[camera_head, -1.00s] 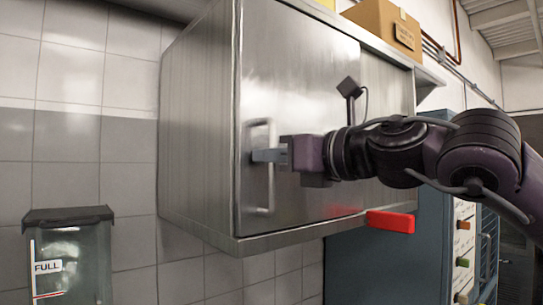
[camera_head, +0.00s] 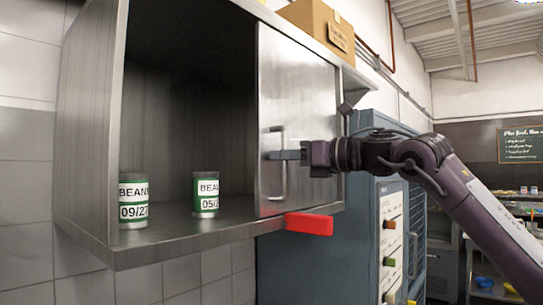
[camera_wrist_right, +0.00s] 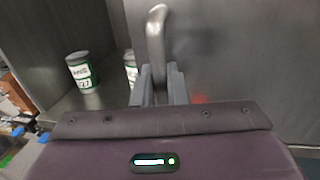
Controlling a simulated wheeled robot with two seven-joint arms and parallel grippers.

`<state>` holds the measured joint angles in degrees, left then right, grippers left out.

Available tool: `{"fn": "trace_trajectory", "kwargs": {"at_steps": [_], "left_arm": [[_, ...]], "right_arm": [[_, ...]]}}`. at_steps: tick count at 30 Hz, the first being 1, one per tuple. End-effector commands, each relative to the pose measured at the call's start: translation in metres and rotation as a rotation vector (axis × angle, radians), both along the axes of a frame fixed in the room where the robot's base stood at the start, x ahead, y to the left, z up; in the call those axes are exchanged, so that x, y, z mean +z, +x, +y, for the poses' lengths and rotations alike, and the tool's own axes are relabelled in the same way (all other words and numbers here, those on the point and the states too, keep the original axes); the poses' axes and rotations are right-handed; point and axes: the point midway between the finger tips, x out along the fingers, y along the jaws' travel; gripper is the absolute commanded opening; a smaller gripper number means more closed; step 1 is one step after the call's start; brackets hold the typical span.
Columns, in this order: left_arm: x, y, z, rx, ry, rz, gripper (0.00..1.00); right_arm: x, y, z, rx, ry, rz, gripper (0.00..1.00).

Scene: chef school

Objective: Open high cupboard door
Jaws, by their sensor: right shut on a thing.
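The high steel cupboard (camera_head: 88,130) hangs on the tiled wall. Its sliding door (camera_head: 310,100) stands at the right side, and the left part of the cupboard is open. My right gripper (camera_head: 275,155) is shut on the door's vertical bar handle (camera_head: 279,188). In the right wrist view the handle (camera_wrist_right: 157,35) rises between the two fingers (camera_wrist_right: 158,82). Two bean cans stand inside, one at the left (camera_head: 133,200) and one nearer the door (camera_head: 206,195). My left gripper is not in view.
A cardboard box (camera_head: 312,22) sits on top of the cupboard. A red block (camera_head: 309,224) sticks out at the lower front edge below the door. A blue cabinet (camera_head: 300,270) stands below to the right.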

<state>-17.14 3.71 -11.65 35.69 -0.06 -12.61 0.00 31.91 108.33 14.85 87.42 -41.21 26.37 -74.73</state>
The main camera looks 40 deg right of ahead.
Motion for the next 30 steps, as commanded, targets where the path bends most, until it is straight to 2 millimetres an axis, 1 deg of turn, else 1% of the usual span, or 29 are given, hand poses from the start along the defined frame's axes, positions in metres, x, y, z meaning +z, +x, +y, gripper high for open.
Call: {"fn": "trace_trajectory", "kwargs": {"at_steps": [3, 7, 12, 20, 21, 22, 30], "left_arm": [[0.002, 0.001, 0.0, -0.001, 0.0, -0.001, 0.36], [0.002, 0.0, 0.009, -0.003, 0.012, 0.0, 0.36], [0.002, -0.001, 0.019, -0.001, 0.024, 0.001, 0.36], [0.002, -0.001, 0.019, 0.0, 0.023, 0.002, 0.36], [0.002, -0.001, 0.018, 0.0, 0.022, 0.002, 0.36], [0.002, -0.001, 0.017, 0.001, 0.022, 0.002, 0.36], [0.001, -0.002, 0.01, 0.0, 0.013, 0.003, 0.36]], "right_arm": [[-0.002, 0.001, -0.01, 0.001, 0.002, 0.006, 0.0], [-0.002, 0.002, -0.017, 0.0, 0.0, 0.006, 0.0], [-0.002, 0.002, -0.019, 0.002, -0.001, 0.006, 0.0], [-0.002, 0.002, -0.019, 0.002, -0.001, 0.006, 0.0], [-0.002, 0.002, -0.019, 0.002, -0.001, 0.006, 0.15], [-0.002, 0.002, -0.019, 0.002, -0.001, 0.006, 0.18], [-0.003, 0.002, -0.019, 0.002, 0.0, 0.006, 0.18]]}}
